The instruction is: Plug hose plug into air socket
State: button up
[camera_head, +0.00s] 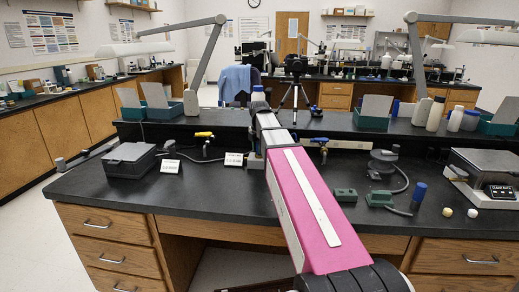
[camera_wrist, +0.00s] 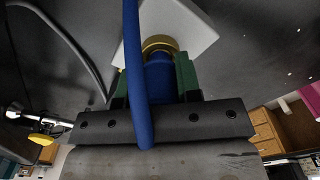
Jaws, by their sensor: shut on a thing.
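In the wrist view my gripper (camera_wrist: 157,72) is shut on the blue hose plug (camera_wrist: 158,82), with a green-faced finger on each side. A blue hose (camera_wrist: 134,75) crosses in front of the left finger. A brass collar (camera_wrist: 160,44) shows just beyond the plug's blue body. Beyond it is a pale square plate (camera_wrist: 190,22); I cannot tell whether this is the air socket's plate or a card, or whether the collar touches it. In the head view my pink arm hides the gripper and plug. No air socket can be made out for certain.
On the black bench (camera_head: 230,195) stand a yellow-handled valve (camera_head: 204,134), a blue-handled valve (camera_head: 320,140), small white cards (camera_head: 170,166), a grey box (camera_head: 131,160), green blocks (camera_head: 346,195) and a scale-like device (camera_head: 490,175). Bare bench top lies left of my arm.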

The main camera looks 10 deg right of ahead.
jog(key=shift+s+f, duration=0.1)
jog(key=shift+f, duration=0.5)
jog(key=shift+s+f, duration=0.3)
jog(key=shift+f, duration=0.15)
dwell(0.8)
jog(key=shift+r, duration=0.15)
jog(key=shift+w+r, duration=0.15)
jog(key=shift+r, duration=0.65)
jog(key=shift+w+r, duration=0.15)
jog(key=shift+w, duration=0.15)
dwell(0.6)
